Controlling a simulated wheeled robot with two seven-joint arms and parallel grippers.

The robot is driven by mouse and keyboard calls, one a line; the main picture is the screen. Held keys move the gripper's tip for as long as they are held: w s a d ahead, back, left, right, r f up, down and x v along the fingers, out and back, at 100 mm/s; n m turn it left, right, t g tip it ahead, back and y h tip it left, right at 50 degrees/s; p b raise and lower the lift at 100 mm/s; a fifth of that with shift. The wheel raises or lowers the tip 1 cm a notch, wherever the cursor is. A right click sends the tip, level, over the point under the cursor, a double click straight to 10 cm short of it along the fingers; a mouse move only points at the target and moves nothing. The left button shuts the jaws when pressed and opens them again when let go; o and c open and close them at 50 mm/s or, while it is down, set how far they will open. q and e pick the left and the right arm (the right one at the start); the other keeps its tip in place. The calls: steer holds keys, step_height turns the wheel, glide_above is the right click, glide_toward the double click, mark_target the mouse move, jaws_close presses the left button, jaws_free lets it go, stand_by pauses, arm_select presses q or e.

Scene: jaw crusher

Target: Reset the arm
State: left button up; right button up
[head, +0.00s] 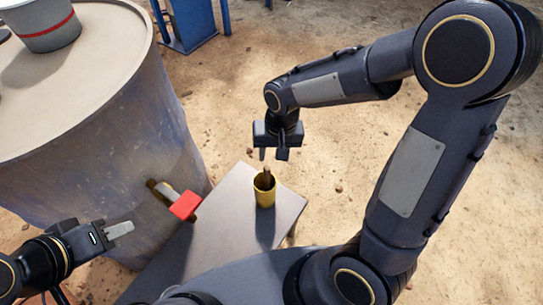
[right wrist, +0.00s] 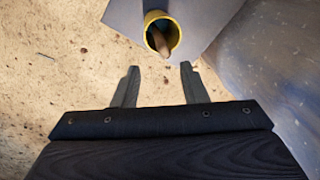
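My right gripper (head: 273,154) is above the far part of a grey metal table (head: 225,228), just behind a yellow cup (head: 265,193). Its two fingers are apart with nothing between them, as the right wrist view (right wrist: 158,84) also shows. The cup stands upright on the table with a brown item (head: 266,178) inside; it also shows in the right wrist view (right wrist: 175,28). My left gripper (head: 121,229) is at the lower left, beside the large drum. Its fingers appear close together with nothing seen in them, but the side-on angle hides any gap.
A large worn drum (head: 120,130) stands at the left, with a white bucket (head: 45,35) on top. A red-handled valve (head: 185,204) juts from its side over the table edge. Sandy ground (head: 340,200) lies open to the right.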

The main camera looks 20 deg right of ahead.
steer(key=shift+d+r, duration=0.1)
steer(key=shift+r, duration=0.35)
stand_by(0.3)
steer(key=s+d+r+t+y, duration=0.1)
steer(key=s+d+r+t, duration=0.2)
steer(key=s+r, duration=0.4)
steer(key=s+d+r+t+y, duration=0.15)
steer(key=s+d+r, duration=0.3)
steer(key=s, duration=0.45)
step_height(320, 180, up, 21)
steer(key=p, duration=2.1)
steer(key=shift+w+a+n+p, duration=0.35)
steer(key=shift+a+n, duration=0.05)
steer(key=shift+r+t, duration=0.1)
steer(key=shift+t, duration=0.15)
